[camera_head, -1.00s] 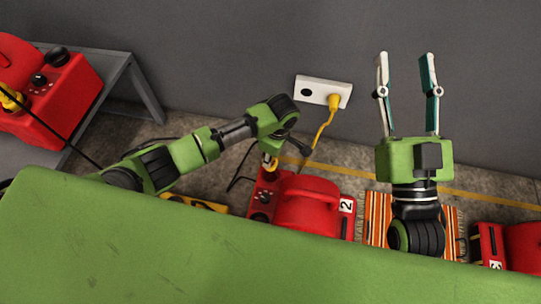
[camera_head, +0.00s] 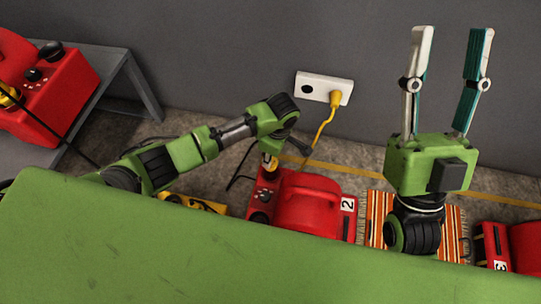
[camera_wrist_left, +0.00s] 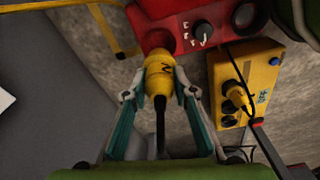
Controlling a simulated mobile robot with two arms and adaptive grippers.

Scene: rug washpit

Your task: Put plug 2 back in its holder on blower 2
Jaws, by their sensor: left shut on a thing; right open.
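Blower 2 (camera_head: 308,205) is the red machine with a white "2" label on the floor by the wall. My left gripper (camera_wrist_left: 158,94) is shut on yellow plug 2 (camera_wrist_left: 159,78), which has a black cord. The plug's front end is at the round holder (camera_wrist_left: 156,39) on the red blower panel, touching or partly in it; how deep it sits is hidden. In the head view the plug (camera_head: 268,162) shows only partly under my left wrist. My right gripper (camera_head: 450,38) is open and empty, raised in front of the wall.
A white wall socket (camera_head: 318,88) holds a yellow plug (camera_head: 336,98) with a yellow cord. A yellow box (camera_wrist_left: 245,80) is beside the blower. An orange striped rug (camera_head: 377,215) and another red blower (camera_head: 520,245) are to the right. A grey table (camera_head: 140,85) with a red machine is at left.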

